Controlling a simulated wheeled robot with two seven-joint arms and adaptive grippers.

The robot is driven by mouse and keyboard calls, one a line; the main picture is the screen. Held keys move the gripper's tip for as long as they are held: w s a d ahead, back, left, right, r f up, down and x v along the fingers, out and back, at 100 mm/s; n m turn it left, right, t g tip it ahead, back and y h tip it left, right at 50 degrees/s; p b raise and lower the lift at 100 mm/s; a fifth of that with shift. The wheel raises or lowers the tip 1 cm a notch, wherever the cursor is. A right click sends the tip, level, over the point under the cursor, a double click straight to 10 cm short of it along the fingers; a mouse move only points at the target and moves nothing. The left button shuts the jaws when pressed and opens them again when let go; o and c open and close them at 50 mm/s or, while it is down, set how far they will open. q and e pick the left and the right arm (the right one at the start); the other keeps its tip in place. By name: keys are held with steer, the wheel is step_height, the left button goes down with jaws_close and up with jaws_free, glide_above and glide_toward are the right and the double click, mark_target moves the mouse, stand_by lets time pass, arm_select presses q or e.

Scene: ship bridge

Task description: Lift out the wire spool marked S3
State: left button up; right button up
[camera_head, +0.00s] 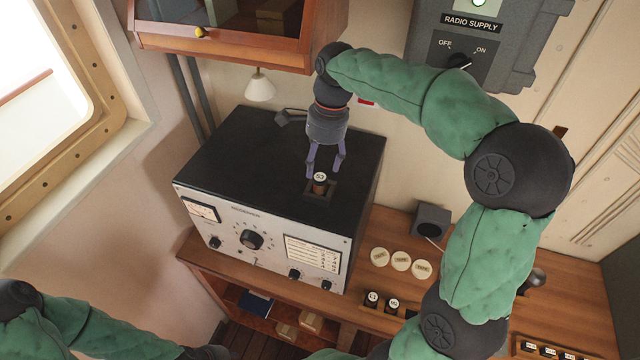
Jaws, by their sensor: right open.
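The wire spool (320,179), dark with a pale top whose mark looks like S3 but is small, stands upright in a square recess in the black top of the radio set (250,150). My right gripper (325,168) points down over it, fingers apart. In the picture its fingertips lie to either side of the spool's top; I cannot tell whether they touch it. My left arm shows at the lower left, its gripper outside the picture.
Three pale round lids (401,260) lie on the wooden desk (465,258). Two more dark spools (373,298) sit in a holder near its front edge. A small grey box (431,221) stands behind. A lamp (260,86) and wooden cabinet (220,45) hang above the radio set. More spools (548,351) show bottom right.

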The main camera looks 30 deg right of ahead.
mark_target(320, 177)
steer(key=shift+s+a+f+p, duration=0.1)
steer(key=shift+f+p, duration=0.1)
steer(key=shift+f, duration=1.2)
steer(key=shift+s+a+f+p, duration=0.1)
steer(key=shift+f+p, duration=0.1)
steer(key=shift+f, duration=1.2)
steer(key=c, duration=1.3)
